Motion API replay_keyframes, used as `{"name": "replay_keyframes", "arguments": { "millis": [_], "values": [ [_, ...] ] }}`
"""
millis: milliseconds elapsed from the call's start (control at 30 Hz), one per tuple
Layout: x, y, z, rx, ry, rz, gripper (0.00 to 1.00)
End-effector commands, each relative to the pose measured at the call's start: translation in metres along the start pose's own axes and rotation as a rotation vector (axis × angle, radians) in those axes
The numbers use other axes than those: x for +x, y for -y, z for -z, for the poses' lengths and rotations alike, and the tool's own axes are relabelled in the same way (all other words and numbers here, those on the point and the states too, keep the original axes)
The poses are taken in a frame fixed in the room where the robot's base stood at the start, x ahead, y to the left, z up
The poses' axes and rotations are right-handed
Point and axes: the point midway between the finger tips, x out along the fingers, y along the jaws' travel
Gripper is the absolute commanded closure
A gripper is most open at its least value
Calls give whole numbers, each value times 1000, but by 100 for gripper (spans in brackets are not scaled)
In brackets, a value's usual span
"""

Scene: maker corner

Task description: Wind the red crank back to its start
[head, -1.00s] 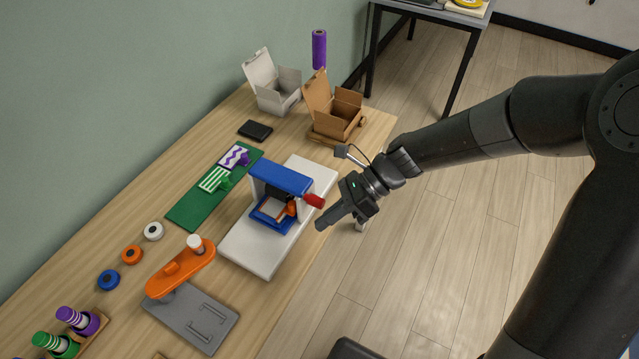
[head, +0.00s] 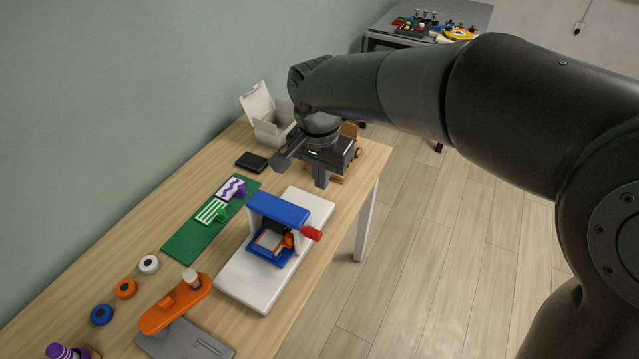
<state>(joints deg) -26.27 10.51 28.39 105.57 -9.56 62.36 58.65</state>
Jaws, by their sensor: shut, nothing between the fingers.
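The red crank (head: 311,234) is a short red handle on the right side of a blue press (head: 278,209). The press stands on a white base plate (head: 240,281) near the table's front edge. A blue tray with an orange part sits under the press's bridge. My gripper (head: 320,184) points down above the table, just behind the white base and farther back than the crank. It is shut and empty, and it does not touch the crank.
An open white box (head: 262,115) and a cardboard box (head: 349,132), partly hidden by my gripper, stand at the back. A green mat (head: 181,246) lies left of the press. An orange tool (head: 170,308) stands in front. Open floor (head: 440,260) is to the right.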

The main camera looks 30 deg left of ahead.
Motion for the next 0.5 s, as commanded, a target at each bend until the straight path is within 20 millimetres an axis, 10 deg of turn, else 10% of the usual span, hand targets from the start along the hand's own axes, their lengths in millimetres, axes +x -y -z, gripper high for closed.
{"name": "replay_keyframes", "arguments": {
  "millis": [500],
  "values": [
    [94,-1,-18,1,4,-1,100]
  ]
}}
